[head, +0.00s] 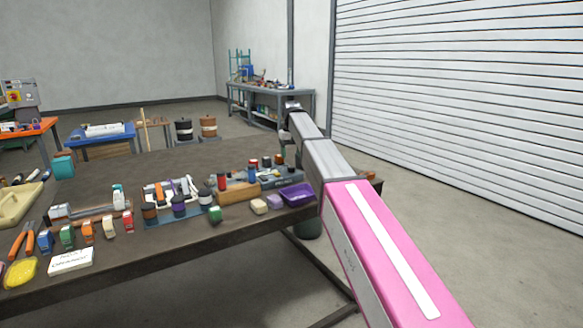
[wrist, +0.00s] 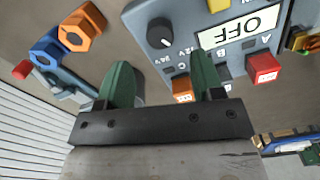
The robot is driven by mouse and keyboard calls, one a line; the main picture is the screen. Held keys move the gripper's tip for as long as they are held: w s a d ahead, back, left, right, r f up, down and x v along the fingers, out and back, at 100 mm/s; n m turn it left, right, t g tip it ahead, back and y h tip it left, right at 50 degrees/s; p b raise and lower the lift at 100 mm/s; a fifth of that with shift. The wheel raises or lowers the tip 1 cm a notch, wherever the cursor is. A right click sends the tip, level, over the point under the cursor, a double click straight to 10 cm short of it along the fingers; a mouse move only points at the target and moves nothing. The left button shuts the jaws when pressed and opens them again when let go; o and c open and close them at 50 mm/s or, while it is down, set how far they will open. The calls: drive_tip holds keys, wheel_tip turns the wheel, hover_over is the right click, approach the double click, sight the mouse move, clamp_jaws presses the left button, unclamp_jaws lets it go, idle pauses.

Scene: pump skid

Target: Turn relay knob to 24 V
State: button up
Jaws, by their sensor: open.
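In the wrist view the relay knob (wrist: 160,32) is a round black dial on a blue-grey panel (wrist: 190,22). Small voltage labels sit below and right of it; its exact pointer setting is hard to read. A white display (wrist: 228,40) on the panel reads OFF. My gripper (wrist: 163,75) has two green fingers, spread apart and empty. The knob lies beyond the gap between the fingertips, apart from them. In the head view a blue-grey unit (head: 284,178) lies near the end of my arm; the knob is not discernible and my fingers are hidden there.
Orange (wrist: 80,30) and blue (wrist: 46,49) hexagonal pieces are at left. In the head view a purple tray (head: 297,194) and several small items crowd the bench.

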sight(291, 167)
drive_tip(key=shift+f, duration=3.2)
drive_tip(key=c, duration=0.9)
